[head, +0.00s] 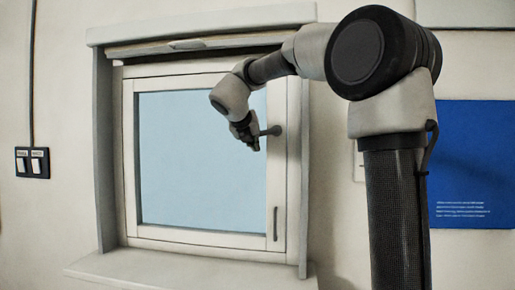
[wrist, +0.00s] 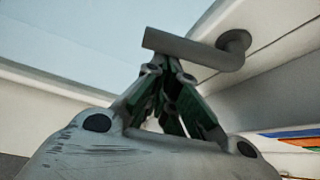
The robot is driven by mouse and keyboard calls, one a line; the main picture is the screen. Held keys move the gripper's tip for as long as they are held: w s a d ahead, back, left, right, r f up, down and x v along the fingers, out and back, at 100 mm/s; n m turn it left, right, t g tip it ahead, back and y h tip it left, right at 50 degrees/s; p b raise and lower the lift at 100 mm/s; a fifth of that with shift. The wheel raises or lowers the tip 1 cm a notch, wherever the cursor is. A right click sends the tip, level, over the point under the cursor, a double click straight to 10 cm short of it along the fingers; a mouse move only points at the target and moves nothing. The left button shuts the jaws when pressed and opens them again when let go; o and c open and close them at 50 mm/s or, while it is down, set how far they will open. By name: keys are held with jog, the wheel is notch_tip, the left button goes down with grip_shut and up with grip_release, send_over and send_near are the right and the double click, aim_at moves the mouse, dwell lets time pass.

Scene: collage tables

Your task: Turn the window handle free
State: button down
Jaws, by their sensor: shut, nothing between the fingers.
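The window handle (head: 272,131) is a dark grey lever on the right side of the white window frame (head: 279,185). In the head view it points left, roughly level. In the wrist view the handle (wrist: 190,49) runs left from its round base. My gripper (head: 251,142) is at the free end of the lever, in front of the glass. Its fingers are shut with nothing between them. In the wrist view the tips of my gripper (wrist: 166,64) are just below the lever in the picture; I cannot tell whether they touch it.
A slim vertical pull (head: 275,223) sits lower on the frame. A blind roll (head: 200,44) spans the top, and a sill (head: 190,270) juts out below. Two switches (head: 32,162) are on the left wall. A blue poster (head: 472,165) hangs at the right.

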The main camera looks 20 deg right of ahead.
jog(key=shift+w+a+r, duration=0.25)
jog(key=shift+a+r, duration=0.05)
jog(key=shift+r, duration=0.6)
